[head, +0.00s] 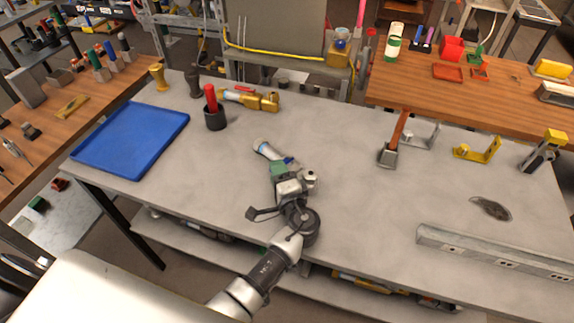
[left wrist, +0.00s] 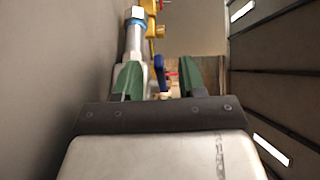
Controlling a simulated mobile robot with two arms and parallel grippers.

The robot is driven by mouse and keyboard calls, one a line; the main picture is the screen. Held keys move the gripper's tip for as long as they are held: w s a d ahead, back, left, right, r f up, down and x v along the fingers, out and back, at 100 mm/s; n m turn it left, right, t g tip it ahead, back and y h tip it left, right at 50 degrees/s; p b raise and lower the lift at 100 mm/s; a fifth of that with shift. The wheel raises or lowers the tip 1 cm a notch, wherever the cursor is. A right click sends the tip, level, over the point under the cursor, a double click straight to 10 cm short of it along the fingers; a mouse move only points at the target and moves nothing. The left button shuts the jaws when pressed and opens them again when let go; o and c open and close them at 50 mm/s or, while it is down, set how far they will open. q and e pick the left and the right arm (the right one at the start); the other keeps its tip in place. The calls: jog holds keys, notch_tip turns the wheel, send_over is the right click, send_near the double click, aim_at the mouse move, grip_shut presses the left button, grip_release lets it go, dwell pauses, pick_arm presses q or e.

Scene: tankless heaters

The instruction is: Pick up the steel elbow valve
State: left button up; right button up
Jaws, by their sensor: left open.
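The steel elbow valve (head: 264,149) lies on the grey table just beyond my left gripper (head: 282,170). It is silvery with a blue handle, and my gripper hides its near part. In the left wrist view, the valve's pale metal body (left wrist: 135,45) stretches away past the left finger, and a blue part (left wrist: 160,72) shows between the two green fingers. My left gripper (left wrist: 160,82) is open, low over the table. I cannot tell whether a finger touches the valve. My right gripper is not in view.
A blue tray (head: 130,142) lies at the left. A black cup (head: 215,121) with a red handle and a brass-coloured valve (head: 262,102) stand behind. A hammer (head: 389,154), a yellow bracket (head: 478,152) and a long metal rail (head: 490,252) are on the right.

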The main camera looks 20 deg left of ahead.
pick_arm(q)
jog(key=shift+x, duration=0.95)
jog(key=shift+d, duration=0.1)
grip_shut()
jog(key=shift+r, duration=0.2)
